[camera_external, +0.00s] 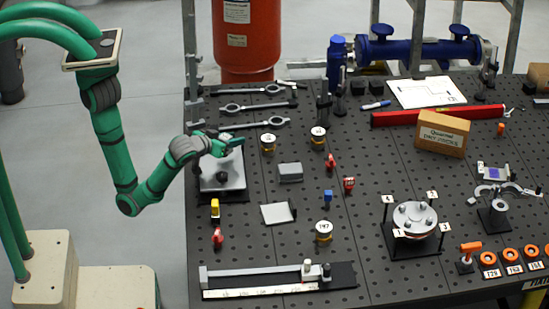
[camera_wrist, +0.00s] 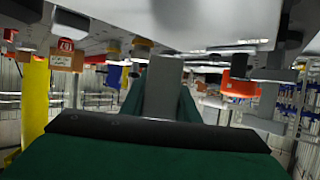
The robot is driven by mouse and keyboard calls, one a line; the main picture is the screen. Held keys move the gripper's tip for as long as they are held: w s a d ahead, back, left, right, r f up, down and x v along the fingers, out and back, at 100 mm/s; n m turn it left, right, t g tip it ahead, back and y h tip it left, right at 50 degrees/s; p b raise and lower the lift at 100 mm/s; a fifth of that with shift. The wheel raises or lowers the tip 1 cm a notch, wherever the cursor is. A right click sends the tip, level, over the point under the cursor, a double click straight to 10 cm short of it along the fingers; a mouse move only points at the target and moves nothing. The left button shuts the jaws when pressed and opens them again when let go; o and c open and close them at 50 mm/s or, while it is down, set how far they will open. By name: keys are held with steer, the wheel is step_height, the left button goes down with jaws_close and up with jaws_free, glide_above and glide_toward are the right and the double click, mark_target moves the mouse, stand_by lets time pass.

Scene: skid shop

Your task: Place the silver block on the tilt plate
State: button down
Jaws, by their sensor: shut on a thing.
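My gripper (camera_external: 229,139) is at the left side of the perforated table, above a grey plate on a dark base (camera_external: 235,184), which looks like the tilt plate. In the wrist view its green fingers are shut on a grey block (camera_wrist: 163,82), which I take as the silver block; in the external view the fingers mostly hide it. A broad pale surface, likely the plate (camera_wrist: 220,22), fills the top of the wrist view close to the block. I cannot tell whether they touch. Another grey block (camera_external: 290,172) lies on the table to the right.
A flat light plate with a dark upright edge (camera_external: 276,213) lies in front of that other block. Yellow weights (camera_external: 268,143), a yellow-black piece (camera_external: 215,210) and a red piece (camera_external: 218,237) stand nearby. Wrenches (camera_external: 258,105) lie behind. A long ruler fixture (camera_external: 250,277) lies in front.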

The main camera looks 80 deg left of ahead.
mark_target(234, 155)
steer(key=shift+f, duration=1.55)
steer(key=c, duration=1.4)
jaws_free()
steer(key=shift+f, duration=0.1)
steer(key=shift+o, duration=0.2)
steer(key=v, duration=1.2)
